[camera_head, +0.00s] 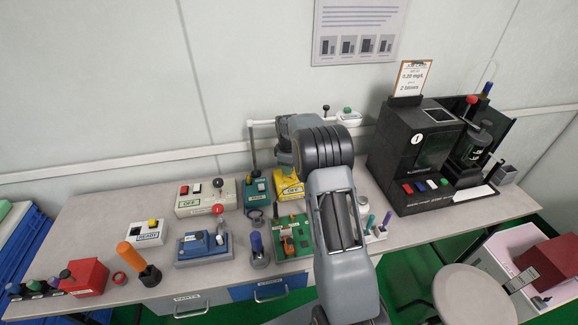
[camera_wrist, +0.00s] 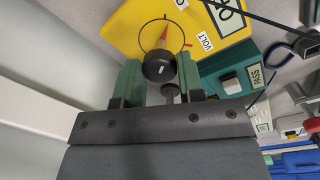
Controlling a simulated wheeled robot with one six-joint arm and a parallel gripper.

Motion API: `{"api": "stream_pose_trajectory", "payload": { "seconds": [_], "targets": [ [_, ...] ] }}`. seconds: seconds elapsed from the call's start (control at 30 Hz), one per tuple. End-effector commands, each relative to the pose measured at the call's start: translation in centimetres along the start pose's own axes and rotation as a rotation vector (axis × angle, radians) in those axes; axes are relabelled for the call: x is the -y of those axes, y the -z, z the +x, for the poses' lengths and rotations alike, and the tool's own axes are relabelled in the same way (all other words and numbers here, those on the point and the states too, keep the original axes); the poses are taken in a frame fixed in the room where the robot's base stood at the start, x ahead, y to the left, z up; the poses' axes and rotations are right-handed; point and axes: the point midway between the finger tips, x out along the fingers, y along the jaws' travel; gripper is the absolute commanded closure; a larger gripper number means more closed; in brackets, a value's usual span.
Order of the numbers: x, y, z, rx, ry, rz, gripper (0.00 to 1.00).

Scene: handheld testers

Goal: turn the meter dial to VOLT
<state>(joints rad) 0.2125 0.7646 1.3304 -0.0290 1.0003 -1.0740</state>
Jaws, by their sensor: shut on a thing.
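The yellow meter (camera_head: 289,183) stands near the back of the bench in the head view, partly hidden by my arm. In the wrist view the meter (camera_wrist: 122,28) fills the top, with a VOLT label (camera_wrist: 205,41) right of the dial and a display, partly cut off, at the top edge. The black dial knob (camera_wrist: 158,68) sits between the two green fingers of my gripper (camera_wrist: 160,72), which is shut on it. A red pointer mark shows above the knob, toward the top of the picture, apart from the VOLT label. A short red mark lies beside that label.
A green PASS tester (camera_wrist: 232,78) stands close to the right of the meter in the wrist view. In the head view, a green circuit board (camera_head: 291,238) lies in front, a cream tester (camera_head: 206,197) to the left, and a black analyzer (camera_head: 415,150) to the right.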

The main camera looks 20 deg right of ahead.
Motion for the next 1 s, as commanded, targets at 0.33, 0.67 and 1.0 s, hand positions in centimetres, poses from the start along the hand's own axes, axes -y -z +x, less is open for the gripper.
{"api": "stream_pose_trajectory", "payload": {
  "seconds": [0.33, 0.67, 1.0],
  "targets": [
    [-0.04, 0.07, -0.1, 0.017, -0.001, 0.322, 0.88],
    [-0.06, 0.09, -0.06, 0.034, -0.001, 0.635, 0.88],
    [-0.11, 0.11, -0.1, 0.05, -0.002, 0.954, 0.88]
  ]
}}
